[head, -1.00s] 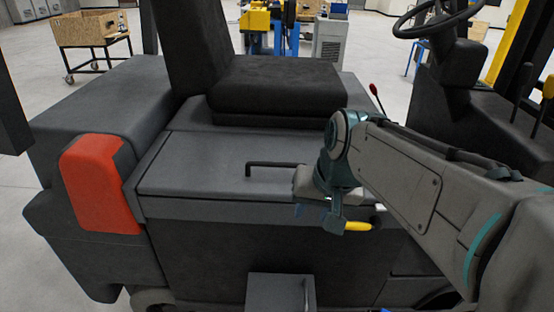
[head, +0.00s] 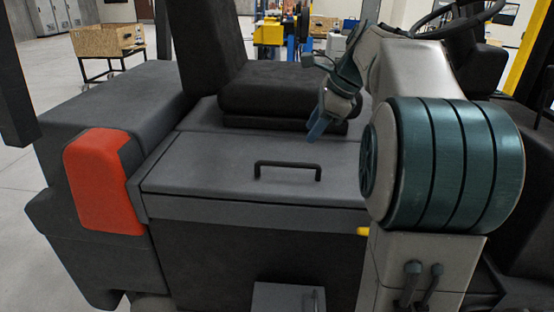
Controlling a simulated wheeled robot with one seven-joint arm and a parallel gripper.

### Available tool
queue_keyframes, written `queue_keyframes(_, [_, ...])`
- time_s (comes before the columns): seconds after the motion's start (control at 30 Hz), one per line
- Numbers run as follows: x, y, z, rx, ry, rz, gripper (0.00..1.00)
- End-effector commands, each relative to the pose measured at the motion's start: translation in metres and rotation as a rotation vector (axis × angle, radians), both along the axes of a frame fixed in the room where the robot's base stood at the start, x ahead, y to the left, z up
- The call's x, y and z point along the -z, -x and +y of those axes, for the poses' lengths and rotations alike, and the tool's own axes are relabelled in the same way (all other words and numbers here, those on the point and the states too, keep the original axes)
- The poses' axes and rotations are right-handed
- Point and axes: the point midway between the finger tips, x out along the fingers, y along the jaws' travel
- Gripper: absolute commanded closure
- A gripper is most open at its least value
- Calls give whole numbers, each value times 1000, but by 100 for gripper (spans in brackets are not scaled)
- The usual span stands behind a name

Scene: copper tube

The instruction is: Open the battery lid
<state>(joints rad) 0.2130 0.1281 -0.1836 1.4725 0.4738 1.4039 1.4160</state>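The battery lid (head: 220,185) is a flat dark grey panel on the side of the forklift, in front of the seat. It looks closed. A black bar handle (head: 287,165) stands up from its top, and nothing touches it. My gripper (head: 316,131) hangs above the right rear part of the lid, to the right of and behind the handle in the picture. Its bluish fingers point down and left. They overlap in this view, so the gap between them cannot be made out. No object shows in them.
The black seat (head: 285,90) is close behind my gripper. The steering wheel (head: 455,18) is at the upper right. A red-orange cover (head: 100,185) is at the left, and a grey step (head: 288,298) is below. A yellow piece (head: 362,231) shows beside my arm.

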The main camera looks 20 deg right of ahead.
Motion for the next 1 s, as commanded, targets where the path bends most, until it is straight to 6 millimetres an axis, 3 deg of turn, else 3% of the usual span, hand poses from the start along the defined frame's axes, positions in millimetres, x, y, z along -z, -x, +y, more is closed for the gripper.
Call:
queue_keyframes(0.3, [63,-20,22,-4,0,4,64])
queue_keyframes(0.5, [89,-29,31,-3,0,1,64])
queue_keyframes(0.97, [101,-32,34,-3,1,-2,64])
queue_keyframes(1.0, [100,-32,35,-3,1,-2,75])
